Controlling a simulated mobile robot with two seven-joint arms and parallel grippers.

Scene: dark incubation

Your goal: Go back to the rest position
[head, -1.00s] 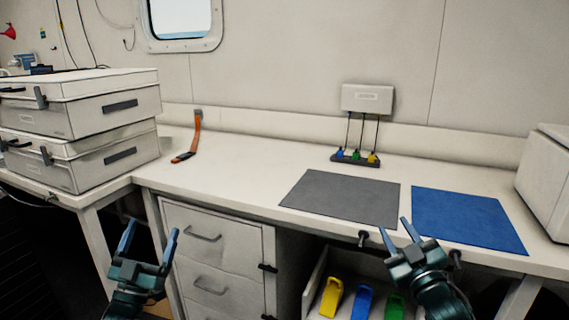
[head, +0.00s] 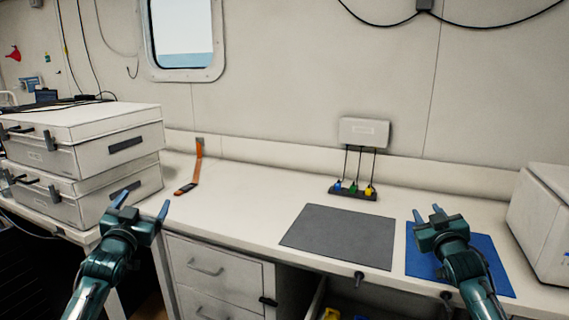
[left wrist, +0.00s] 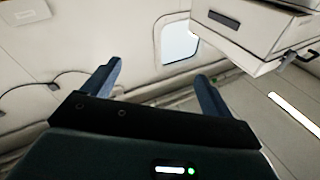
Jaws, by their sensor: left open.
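My left gripper (head: 140,205) is open and empty, raised in front of the bench's left part, near the stacked cases. In the left wrist view its two blue fingers (left wrist: 158,85) stand wide apart with nothing between them. My right gripper (head: 426,212) is raised over the blue mat (head: 485,262) in the head view. Its fingertips stand apart with nothing visible between them.
Two stacked white cases (head: 85,125) stand at the left. The bench (head: 240,205) holds an orange strap (head: 192,175), a grey mat (head: 340,237) and a small rack (head: 352,192). A white box (head: 545,215) stands at the right. Drawers (head: 215,270) are below.

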